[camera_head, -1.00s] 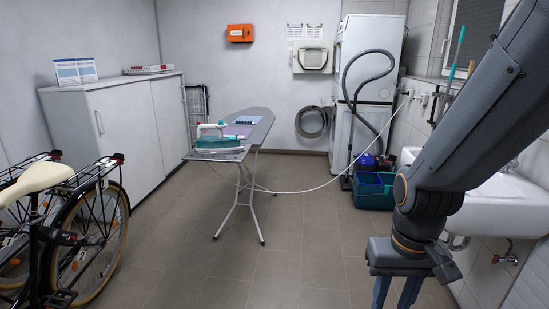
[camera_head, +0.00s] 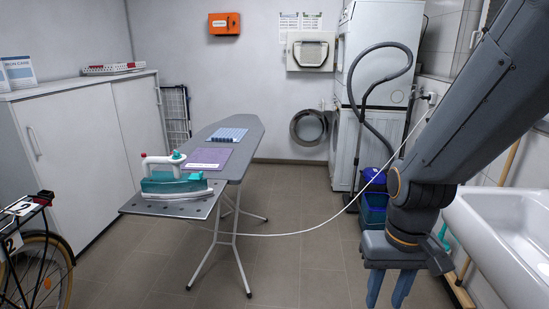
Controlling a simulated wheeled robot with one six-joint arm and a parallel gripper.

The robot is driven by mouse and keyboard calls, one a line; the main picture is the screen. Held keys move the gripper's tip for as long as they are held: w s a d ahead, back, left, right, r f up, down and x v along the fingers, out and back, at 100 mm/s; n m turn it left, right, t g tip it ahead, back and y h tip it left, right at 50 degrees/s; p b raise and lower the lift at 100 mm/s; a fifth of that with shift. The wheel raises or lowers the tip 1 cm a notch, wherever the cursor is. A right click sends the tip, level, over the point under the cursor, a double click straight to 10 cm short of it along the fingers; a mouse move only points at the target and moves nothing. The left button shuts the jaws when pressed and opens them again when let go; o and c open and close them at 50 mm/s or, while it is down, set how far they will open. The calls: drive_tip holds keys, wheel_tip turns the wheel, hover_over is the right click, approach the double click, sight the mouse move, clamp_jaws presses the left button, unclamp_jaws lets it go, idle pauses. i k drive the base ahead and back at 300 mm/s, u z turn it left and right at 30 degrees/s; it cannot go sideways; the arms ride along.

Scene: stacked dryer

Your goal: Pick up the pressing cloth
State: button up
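Two flat cloths lie on the grey ironing board (camera_head: 245,135): a purple cloth (camera_head: 208,159) in the middle and a blue checked cloth (camera_head: 227,135) farther back. I cannot tell for sure which one is the pressing cloth. A teal and white iron (camera_head: 176,182) sits on the metal rest at the board's near end, in front of the purple cloth. My gripper (camera_head: 387,292) hangs at the bottom right, pointing down, its blue fingers apart with nothing seen between them. It is well to the right of the board, away from both cloths.
A white cord (camera_head: 310,231) runs from the iron side across to a wall socket at the right. A white sink (camera_head: 505,235) stands close at the right, a bicycle (camera_head: 38,265) at the lower left. White cabinets (camera_head: 80,150) line the left wall.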

sight(222, 135)
drive_tip(key=i, duration=3.8)
drive_tip(key=u, duration=2.3)
